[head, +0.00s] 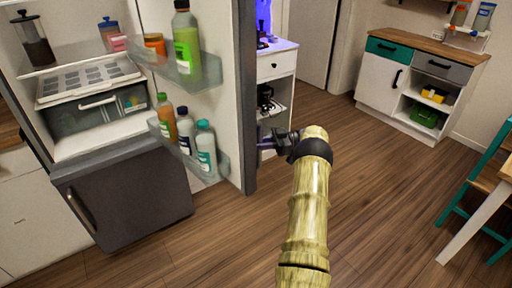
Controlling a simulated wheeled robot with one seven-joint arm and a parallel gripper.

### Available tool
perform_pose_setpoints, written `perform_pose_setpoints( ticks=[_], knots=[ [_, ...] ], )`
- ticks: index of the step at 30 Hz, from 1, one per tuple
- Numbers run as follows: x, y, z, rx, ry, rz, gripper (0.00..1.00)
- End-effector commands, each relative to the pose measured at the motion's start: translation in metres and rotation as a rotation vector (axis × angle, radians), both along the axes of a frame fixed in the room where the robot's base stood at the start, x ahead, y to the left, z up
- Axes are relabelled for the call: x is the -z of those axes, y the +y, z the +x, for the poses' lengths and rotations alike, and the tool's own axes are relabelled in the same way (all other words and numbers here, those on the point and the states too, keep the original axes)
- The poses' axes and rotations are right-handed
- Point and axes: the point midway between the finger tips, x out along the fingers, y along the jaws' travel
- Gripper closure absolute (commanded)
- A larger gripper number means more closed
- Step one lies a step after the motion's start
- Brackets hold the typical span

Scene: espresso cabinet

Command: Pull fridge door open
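The fridge door (246,95) stands wide open. Its white inner face with clear bottle shelves faces me, and its dark edge runs down near the picture's middle. The fridge's inside (90,60) is exposed at the left. My gripper (264,141) is just right of the door's dark edge, at the outer side, with its fingers pointing left. The door's outer face and any handle there are hidden. The fingers are small and dark, so I cannot tell whether they are open, shut or touching the door.
Bottles stand in the door's lower shelf (205,165). A dark lower compartment (130,200) with a handle is shut below the fridge. A white cabinet (278,68) stands behind the door. A sideboard (415,85) and a table with chair are at the right. Wooden floor (375,180) is clear between.

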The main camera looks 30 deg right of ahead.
Motion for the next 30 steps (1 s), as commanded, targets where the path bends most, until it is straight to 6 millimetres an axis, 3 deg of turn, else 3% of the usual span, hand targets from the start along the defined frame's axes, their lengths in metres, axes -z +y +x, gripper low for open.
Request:
perform_pose_setpoints(
  ticks=[13, 14, 16, 30],
  knots=[
    [-0.004, 0.001, 0.003, -0.002, -0.009, 0.001, 1.00],
    [-0.004, 0.001, 0.003, -0.002, -0.009, 0.001, 0.76],
    [-0.004, 0.000, 0.003, -0.002, -0.008, 0.001, 0.63],
    [0.000, -0.009, -0.002, -0.001, -0.004, -0.001, 0.61]
  ],
)
